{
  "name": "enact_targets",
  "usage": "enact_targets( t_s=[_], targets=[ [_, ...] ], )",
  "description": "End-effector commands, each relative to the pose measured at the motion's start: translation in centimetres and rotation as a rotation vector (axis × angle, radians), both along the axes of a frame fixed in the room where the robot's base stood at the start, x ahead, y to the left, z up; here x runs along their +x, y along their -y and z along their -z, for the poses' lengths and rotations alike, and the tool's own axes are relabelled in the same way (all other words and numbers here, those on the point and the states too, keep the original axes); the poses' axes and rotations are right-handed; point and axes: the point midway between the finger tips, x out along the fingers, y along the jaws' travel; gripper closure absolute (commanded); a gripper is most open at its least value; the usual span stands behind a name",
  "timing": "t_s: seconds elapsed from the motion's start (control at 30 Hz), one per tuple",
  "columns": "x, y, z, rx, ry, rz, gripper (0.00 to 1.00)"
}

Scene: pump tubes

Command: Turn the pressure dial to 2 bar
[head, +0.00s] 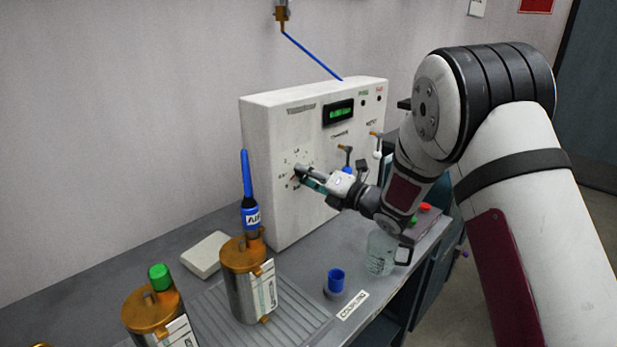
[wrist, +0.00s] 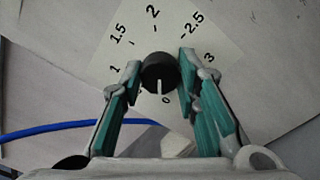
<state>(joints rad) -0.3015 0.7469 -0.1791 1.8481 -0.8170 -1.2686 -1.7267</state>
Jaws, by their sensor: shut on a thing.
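The pressure dial is a round black knob (wrist: 160,73) with a white pointer line, in the wrist view. Its scale plate (wrist: 107,75) carries marks 0, 1, 1.5, 2, 2.5 and 3. The pointer line points down toward the 0; the 2 is at the top. My gripper (wrist: 160,76) has its green-padded fingers on both sides of the knob, shut on it. In the head view my gripper (head: 302,176) reaches the dial on the front of the white panel box (head: 270,150) and hides most of the knob.
Metal canisters with orange lids (head: 245,253) stand in front of the box, one with a blue-nozzled top (head: 249,195) and one with a green cap (head: 160,277). A blue cup (head: 336,280) and a clear jug (head: 380,252) stand on the bench below my arm. Small valves (head: 346,152) sit right of the dial.

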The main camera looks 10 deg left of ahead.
Motion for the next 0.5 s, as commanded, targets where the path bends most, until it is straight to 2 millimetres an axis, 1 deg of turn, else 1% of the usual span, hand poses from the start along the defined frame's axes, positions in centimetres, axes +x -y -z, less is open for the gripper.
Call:
enact_targets(
  t_s=[0.5],
  targets=[
    [0.07,0.11,0.30,0.292,-0.375,0.002,0.99]
  ],
)
